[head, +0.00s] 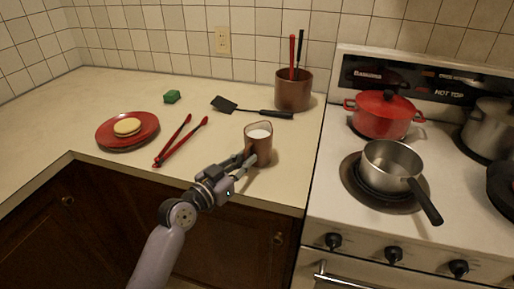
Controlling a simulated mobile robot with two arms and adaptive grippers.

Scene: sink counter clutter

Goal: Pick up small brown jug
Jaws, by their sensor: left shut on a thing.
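The small brown jug (260,143) is near the front of the counter, left of the stove, with something white inside it. It looks upright. My left gripper (249,160) reaches it from the front left and is shut on its lower left side. Part of the jug's side is hidden by the fingers. I cannot tell whether the jug's base touches the counter. My right gripper does not show.
A brown utensil pot (293,92) stands behind. The stove (335,215) holds a saucepan (392,163) and red pot (381,118).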

